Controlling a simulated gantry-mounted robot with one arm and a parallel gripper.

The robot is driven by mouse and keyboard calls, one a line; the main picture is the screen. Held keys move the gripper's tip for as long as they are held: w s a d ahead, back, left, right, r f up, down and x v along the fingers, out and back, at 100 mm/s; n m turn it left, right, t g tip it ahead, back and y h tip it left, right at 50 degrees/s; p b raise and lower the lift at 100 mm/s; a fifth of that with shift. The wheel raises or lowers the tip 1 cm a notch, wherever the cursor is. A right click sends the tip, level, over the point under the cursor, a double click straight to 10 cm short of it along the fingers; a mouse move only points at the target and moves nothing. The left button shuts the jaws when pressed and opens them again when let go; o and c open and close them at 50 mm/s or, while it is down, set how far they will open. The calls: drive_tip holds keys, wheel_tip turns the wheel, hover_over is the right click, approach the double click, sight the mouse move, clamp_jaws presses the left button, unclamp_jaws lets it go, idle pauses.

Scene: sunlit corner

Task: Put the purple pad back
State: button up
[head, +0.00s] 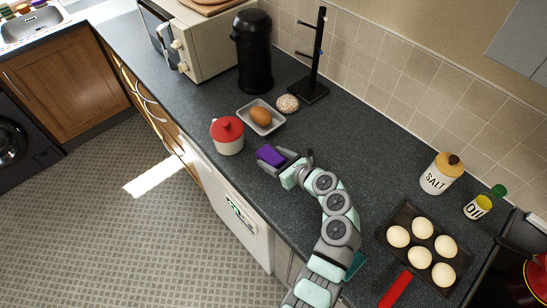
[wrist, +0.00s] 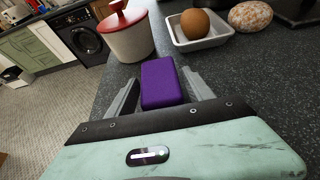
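The purple pad (head: 270,155) is a small block near the front edge of the dark counter, left of the middle of the head view. My gripper (head: 275,161) reaches it from the right. In the wrist view the pad (wrist: 161,84) sits between the two grey fingers of my gripper (wrist: 160,78), whose tips close in on its sides. Whether the pad's underside touches the counter is hidden.
A white pot with a red lid (head: 228,137) stands just beyond the pad. A small white tray with a brown egg (head: 261,116) and a speckled stone (head: 287,103) lie behind. A black canister (head: 254,50) and mug stand (head: 312,75) are farther back. Clear counter lies right of the stone.

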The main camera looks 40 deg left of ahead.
drive_tip(key=shift+o, duration=0.8)
drive_tip(key=shift+r, duration=0.1)
drive_tip(key=p+v, duration=0.1)
drive_tip(key=v, duration=1.1)
drive_tip(key=shift+r, duration=0.1)
drive_tip(key=shift+w, duration=0.1)
